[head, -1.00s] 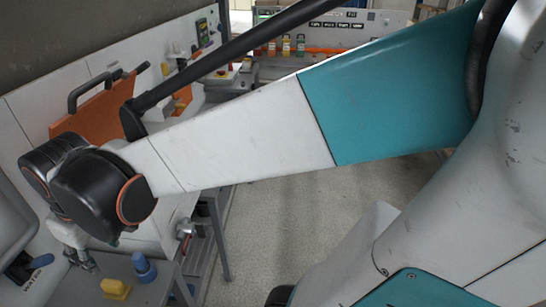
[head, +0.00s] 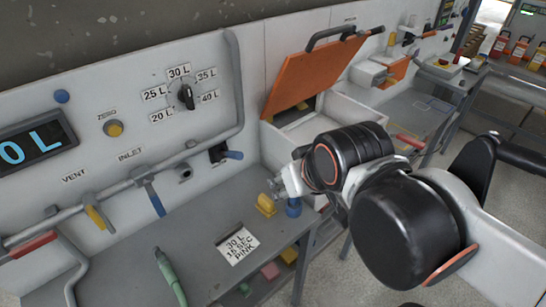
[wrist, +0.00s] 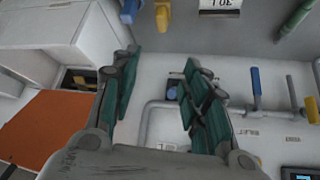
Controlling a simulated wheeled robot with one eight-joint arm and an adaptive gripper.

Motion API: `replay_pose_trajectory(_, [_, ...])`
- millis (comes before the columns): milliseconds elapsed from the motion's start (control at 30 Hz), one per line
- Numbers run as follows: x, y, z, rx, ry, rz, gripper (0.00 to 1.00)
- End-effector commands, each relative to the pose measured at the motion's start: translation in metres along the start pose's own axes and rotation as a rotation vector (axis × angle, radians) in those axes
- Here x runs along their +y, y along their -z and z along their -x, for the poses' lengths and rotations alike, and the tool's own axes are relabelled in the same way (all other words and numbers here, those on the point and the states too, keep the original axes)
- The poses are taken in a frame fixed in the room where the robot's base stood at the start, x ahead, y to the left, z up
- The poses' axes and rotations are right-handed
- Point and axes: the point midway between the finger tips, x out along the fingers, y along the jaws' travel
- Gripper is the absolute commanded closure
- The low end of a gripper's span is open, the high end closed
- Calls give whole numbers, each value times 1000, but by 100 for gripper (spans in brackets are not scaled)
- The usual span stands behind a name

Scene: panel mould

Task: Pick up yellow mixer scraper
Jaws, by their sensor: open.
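The yellow mixer scraper (head: 266,204) is a small yellow piece that stands on the grey bench, near its right end. In the wrist view the yellow piece (wrist: 162,14) shows at the top, beyond the fingertips. My gripper (head: 277,186) is above and close to it in the head view, with the fingers small and partly hidden by my wrist. In the wrist view my gripper (wrist: 165,85) has its two dark green finger pads wide apart, with nothing held between them. I cannot tell the exact height gap.
A blue piece (head: 294,208) stands just right of the scraper, close to my gripper. A label card (head: 238,243) and a green-handled tool (head: 170,275) lie on the bench. The wall panel has a dial (head: 186,97) and pipes. An orange lid (head: 312,75) stands raised behind.

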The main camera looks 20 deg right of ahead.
Motion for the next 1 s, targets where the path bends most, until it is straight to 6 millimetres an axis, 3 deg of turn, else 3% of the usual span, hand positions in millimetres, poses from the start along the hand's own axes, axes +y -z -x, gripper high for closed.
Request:
replay_pose_trajectory(267, [1,14,-7,-60,0,30,55])
replay_pose_trajectory(467, [2,36,-28,-179,6,90,55])
replay_pose_trajectory(767, [4,59,-76,-361,30,180,55])
replay_pose_trajectory(1000, [6,67,-125,-501,63,250,55])
